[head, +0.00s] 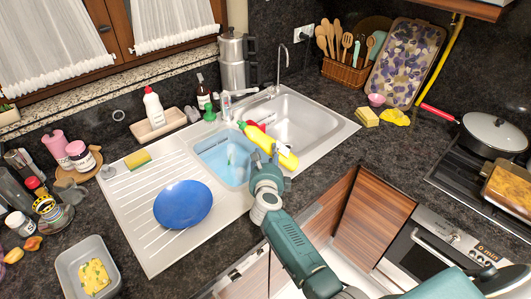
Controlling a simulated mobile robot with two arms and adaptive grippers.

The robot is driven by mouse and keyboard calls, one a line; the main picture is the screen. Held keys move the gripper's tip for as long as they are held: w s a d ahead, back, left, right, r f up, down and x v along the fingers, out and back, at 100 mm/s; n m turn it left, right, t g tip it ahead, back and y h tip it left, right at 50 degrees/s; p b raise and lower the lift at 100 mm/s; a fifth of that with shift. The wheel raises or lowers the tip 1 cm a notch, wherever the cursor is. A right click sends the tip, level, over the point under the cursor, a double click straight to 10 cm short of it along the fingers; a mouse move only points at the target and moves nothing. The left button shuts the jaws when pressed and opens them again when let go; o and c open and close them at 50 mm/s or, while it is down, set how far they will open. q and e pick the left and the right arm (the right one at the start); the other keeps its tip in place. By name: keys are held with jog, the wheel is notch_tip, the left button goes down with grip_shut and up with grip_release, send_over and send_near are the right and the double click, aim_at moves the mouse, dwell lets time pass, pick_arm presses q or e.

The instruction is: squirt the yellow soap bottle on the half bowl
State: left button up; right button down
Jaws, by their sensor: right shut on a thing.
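The yellow soap bottle (282,154) is held tilted over the sink, by the divider between its two basins. My right gripper (266,163) reaches up from the lower right and is shut on the bottle. The half bowl (212,147), the smaller left basin of the sink, looks light blue inside, with something green in it. The bottle's upper left end is over the right edge of this basin. A small red thing shows behind the bottle; I cannot tell what it is. My left gripper is not in view.
A blue plate (183,204) lies on the drainboard, near a yellow-green sponge (138,159). The faucet (232,100) and a white bottle (154,107) stand behind. A grey tub (65,268) is at lower left. A pan (493,132) sits on the right.

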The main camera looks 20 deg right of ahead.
jog(key=shift+r, duration=0.1)
jog(key=shift+s+d+f+n+p, duration=0.2)
jog(key=shift+d+f+n+p, duration=0.25)
jog(key=shift+n+p, duration=0.15)
jog(key=shift+s+d+f+n+g+h, duration=0.2)
jog(key=shift+f+n+g+h, duration=0.1)
jog(key=shift+f+g, duration=0.15)
jog(key=shift+s+d+f+n+p, duration=0.15)
jog(key=shift+f+n+p, duration=0.15)
jog(key=shift+f+n, duration=0.15)
jog(key=shift+d+f+n+h, duration=0.3)
jog(key=shift+f+n, duration=0.15)
jog(key=shift+f, duration=0.2)
jog(key=shift+s, duration=0.1)
jog(key=shift+s+d+f+n+g+h+b, duration=0.1)
jog(key=shift+f+n+g+h+b, duration=0.35)
jog(key=shift+f+n, duration=0.6)
